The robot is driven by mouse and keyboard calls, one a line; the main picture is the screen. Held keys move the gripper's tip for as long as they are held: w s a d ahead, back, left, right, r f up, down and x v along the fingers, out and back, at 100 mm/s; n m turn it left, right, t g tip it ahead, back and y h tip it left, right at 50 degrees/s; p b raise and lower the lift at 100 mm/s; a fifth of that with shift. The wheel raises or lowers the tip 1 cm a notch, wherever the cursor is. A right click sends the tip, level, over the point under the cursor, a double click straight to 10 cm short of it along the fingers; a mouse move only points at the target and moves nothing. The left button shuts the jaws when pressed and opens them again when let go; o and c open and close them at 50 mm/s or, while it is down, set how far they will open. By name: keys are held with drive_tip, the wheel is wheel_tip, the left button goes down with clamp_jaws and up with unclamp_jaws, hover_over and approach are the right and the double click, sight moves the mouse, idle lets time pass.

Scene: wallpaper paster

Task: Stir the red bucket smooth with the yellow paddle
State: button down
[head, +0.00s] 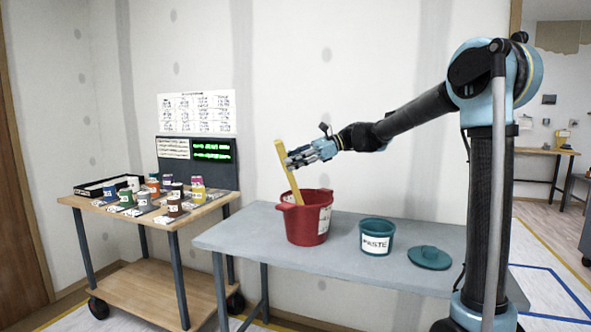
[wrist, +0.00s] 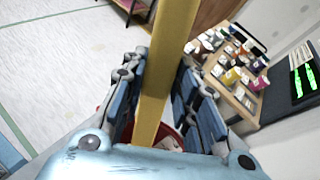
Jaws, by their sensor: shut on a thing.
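The red bucket (head: 308,222) stands upright on the grey table, with a white label on its side. The yellow paddle (head: 280,155) stands tilted in the bucket, its lower end hidden inside. My gripper (head: 292,162) is shut on the paddle's upper shaft, above the bucket's rim. In the wrist view the paddle (wrist: 165,70) runs between my gripper's two fingers (wrist: 155,105). Part of the red bucket (wrist: 167,137) shows below the fingers. The bucket's contents are hidden in both views.
On the grey table (head: 340,262), a teal tub (head: 376,237) labelled PASTE and a teal lid (head: 429,257) sit right of the bucket. A wooden cart (head: 150,222) with several small jars and a dark screen stands to the left. The wall is close behind the table.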

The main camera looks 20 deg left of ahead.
drive_tip(key=shift+s+a+r, duration=0.4)
drive_tip(key=shift+s+r, duration=0.25)
drive_tip(key=shift+r, duration=1.2)
drive_tip(key=shift+s+a+r, duration=0.45)
drive_tip(key=shift+s+r, duration=0.15)
drive_tip(key=shift+r, duration=1.25)
drive_tip(key=shift+s+a+r, duration=0.4)
drive_tip(key=shift+s+r, duration=0.25)
drive_tip(key=shift+r, duration=1.2)
drive_tip(key=shift+r, duration=2.5)
